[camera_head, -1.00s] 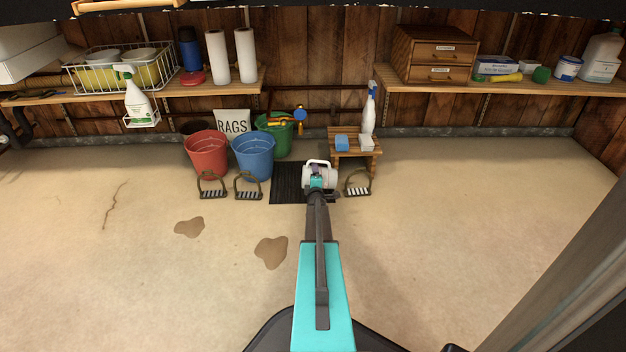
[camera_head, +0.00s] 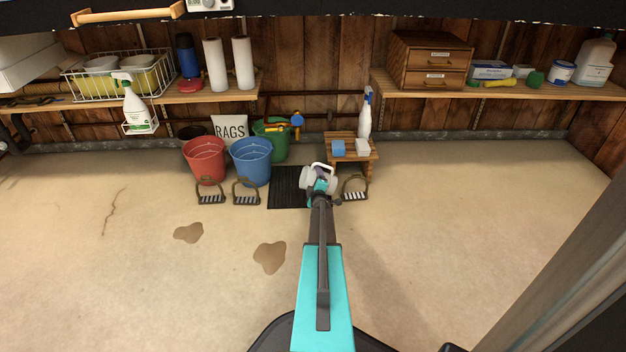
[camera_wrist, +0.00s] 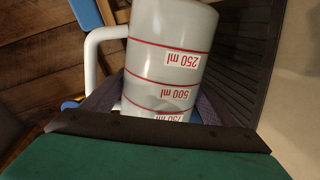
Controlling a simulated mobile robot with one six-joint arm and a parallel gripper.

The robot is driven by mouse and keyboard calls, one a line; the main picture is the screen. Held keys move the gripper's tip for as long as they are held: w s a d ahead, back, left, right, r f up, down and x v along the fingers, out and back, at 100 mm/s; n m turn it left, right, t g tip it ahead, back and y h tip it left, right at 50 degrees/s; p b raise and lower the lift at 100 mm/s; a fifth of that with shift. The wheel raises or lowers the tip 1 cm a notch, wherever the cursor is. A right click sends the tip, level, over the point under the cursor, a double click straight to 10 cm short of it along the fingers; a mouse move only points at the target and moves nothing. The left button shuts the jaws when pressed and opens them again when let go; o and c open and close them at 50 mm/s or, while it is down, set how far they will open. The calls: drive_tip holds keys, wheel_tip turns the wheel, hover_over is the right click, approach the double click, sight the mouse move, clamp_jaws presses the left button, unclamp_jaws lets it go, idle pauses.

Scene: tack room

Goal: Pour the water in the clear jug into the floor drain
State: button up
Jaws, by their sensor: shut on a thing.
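My gripper (camera_head: 321,187) is shut on a pale jug (camera_head: 307,180) and holds it out in front, tilted to the left in the head view. In the wrist view the jug (camera_wrist: 170,30) has red lines, upside-down millilitre labels and a white handle on the left; the gripper's fingers (camera_wrist: 158,108) lie on both sides of it. I cannot make out water in it. A black ribbed rectangle (camera_head: 286,190) on the floor looks like the drain grate. The jug appears over its right part and hides some of it. The ribbing also shows in the wrist view (camera_wrist: 248,60).
A red bucket (camera_head: 204,160), a blue bucket (camera_head: 251,162) and a green bucket (camera_head: 272,140) stand behind and left of the grate. A small wooden stool (camera_head: 352,158) and a stirrup (camera_head: 354,190) are at its right. Brown stains (camera_head: 269,257) mark the open floor.

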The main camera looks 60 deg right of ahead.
sight(315, 174)
drive_tip(key=shift+s+d+r+m+p, duration=0.15)
drive_tip(key=shift+r+m+p, duration=0.4)
drive_tip(key=shift+p, duration=1.05)
drive_tip(key=p, duration=0.2)
drive_tip(key=shift+r+m+t+p, duration=0.3)
drive_tip(key=shift+r+m, duration=0.05)
drive_tip(key=shift+r+p, duration=0.1)
drive_tip(key=shift+p, duration=0.55)
drive_tip(key=m+p, duration=0.2)
drive_tip(key=p, duration=0.1)
drive_tip(key=r+m+t+p, duration=0.1)
drive_tip(key=m+p, duration=0.1)
drive_tip(key=shift+d+r+p, duration=0.1)
drive_tip(key=shift+r+p, duration=0.1)
drive_tip(key=shift+p, duration=0.2)
drive_tip(key=shift+w+a+f+m+t+p, duration=0.1)
drive_tip(key=shift+f+m+t+p, duration=0.1)
drive_tip(key=shift+m, duration=0.3)
drive_tip(key=shift+w+a+f+m+t+p, duration=0.1)
drive_tip(key=shift+m+t, duration=0.1)
drive_tip(key=shift+m, duration=0.3)
drive_tip(key=shift+w+a+f+m+t+b, duration=0.25)
drive_tip(key=shift+m+b, duration=0.3)
drive_tip(key=shift+m, duration=0.35)
drive_tip(key=shift+w+a+m+b, duration=0.2)
drive_tip(key=shift+m+b, duration=0.25)
drive_tip(key=shift+m, duration=0.45)
drive_tip(key=shift+r, duration=0.1)
